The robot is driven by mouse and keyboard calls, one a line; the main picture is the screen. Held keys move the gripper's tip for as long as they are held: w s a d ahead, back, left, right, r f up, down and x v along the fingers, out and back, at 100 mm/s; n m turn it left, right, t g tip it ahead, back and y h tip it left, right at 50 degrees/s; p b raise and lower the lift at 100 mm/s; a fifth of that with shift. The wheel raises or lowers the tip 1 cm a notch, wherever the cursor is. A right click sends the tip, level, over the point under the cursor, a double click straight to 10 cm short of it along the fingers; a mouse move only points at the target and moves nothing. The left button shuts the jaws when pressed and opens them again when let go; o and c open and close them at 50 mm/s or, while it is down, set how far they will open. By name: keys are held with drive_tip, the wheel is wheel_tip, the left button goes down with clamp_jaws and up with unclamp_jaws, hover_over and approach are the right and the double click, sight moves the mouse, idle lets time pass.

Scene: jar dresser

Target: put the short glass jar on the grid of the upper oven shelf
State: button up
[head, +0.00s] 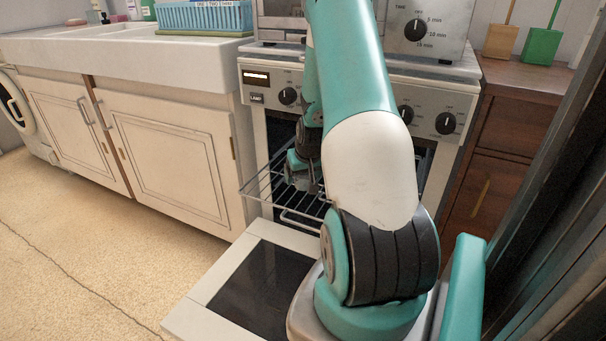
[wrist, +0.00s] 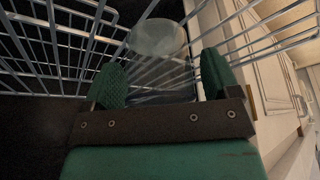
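In the head view my gripper (head: 304,166) is low over the pulled-out upper shelf (head: 262,187), at the oven opening. My arm hides much of the shelf there, and the jar is hard to make out.
The oven door (head: 245,280) is folded down open below the shelf. White cabinets (head: 175,150) stand to the left and a brown wooden dresser (head: 500,150) to the right. A dark upright panel (head: 560,200) is close at the far right. Floor at left is clear.

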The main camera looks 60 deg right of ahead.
drive_tip(key=shift+r, duration=0.1)
drive_tip(key=shift+r, duration=0.4)
drive_tip(key=p+v, duration=0.4)
drive_tip(key=v, duration=0.7)
drive_tip(key=w+a+r+n+y, duration=0.1)
drive_tip(key=w+a+r+n, duration=0.15)
drive_tip(key=a, duration=0.55)
drive_tip(key=w+a+r+n+y, duration=0.2)
drive_tip(key=a+r, duration=0.1)
drive_tip(key=a, duration=0.5)
drive_tip(key=w+a+r+n+y, duration=0.1)
drive_tip(key=w+a+r+n, duration=0.15)
drive_tip(key=a, duration=0.55)
drive_tip(key=s+a+r+n+g+y, duration=0.1)
drive_tip(key=s+a+r+n, duration=0.2)
drive_tip(key=s+a, duration=0.5)
drive_tip(key=s+a+r+n+g+y, duration=0.2)
drive_tip(key=s+a+r+n, duration=0.2)
drive_tip(key=s+a, duration=0.4)
drive_tip(key=a+n, duration=0.1)
drive_tip(key=a, duration=0.5)
drive_tip(key=shift+g, duration=0.3)
